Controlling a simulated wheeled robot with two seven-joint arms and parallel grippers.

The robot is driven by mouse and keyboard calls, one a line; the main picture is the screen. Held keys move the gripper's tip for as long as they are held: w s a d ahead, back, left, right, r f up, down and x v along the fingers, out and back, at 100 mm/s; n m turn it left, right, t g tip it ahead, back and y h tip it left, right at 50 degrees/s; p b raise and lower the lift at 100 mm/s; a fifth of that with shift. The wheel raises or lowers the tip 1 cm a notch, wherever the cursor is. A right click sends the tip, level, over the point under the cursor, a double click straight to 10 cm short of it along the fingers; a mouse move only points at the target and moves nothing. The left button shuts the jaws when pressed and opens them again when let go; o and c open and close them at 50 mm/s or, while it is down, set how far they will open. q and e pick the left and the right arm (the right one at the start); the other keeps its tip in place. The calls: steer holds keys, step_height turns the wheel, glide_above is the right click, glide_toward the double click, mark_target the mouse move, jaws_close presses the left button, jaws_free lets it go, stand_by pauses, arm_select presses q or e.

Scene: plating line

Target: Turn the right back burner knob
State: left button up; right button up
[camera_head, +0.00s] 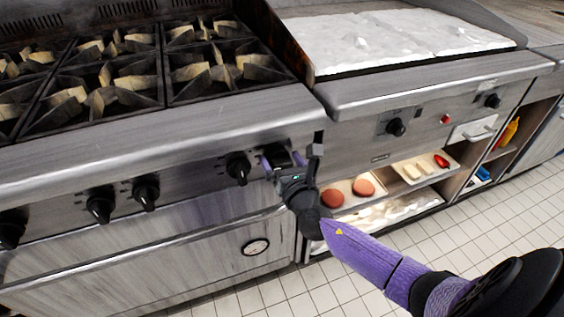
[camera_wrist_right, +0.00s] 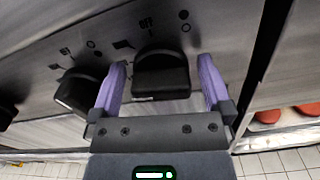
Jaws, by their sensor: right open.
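The stove front has a row of black knobs. In the wrist view, one black knob (camera_wrist_right: 160,80) sits between the two purple fingers of my right gripper (camera_wrist_right: 161,62), with a visible gap on either side. Another knob (camera_wrist_right: 78,92) is just left of the fingers; it also shows in the head view (camera_head: 238,168). I cannot tell from the markings which burner this knob serves. My left gripper is not in view.
Burner grates (camera_head: 105,92) are above.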

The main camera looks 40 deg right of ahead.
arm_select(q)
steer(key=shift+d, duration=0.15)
arm_select(e)
steer(key=shift+c, duration=0.3)
steer(key=c, duration=1)
steer(key=shift+c, duration=0.2)
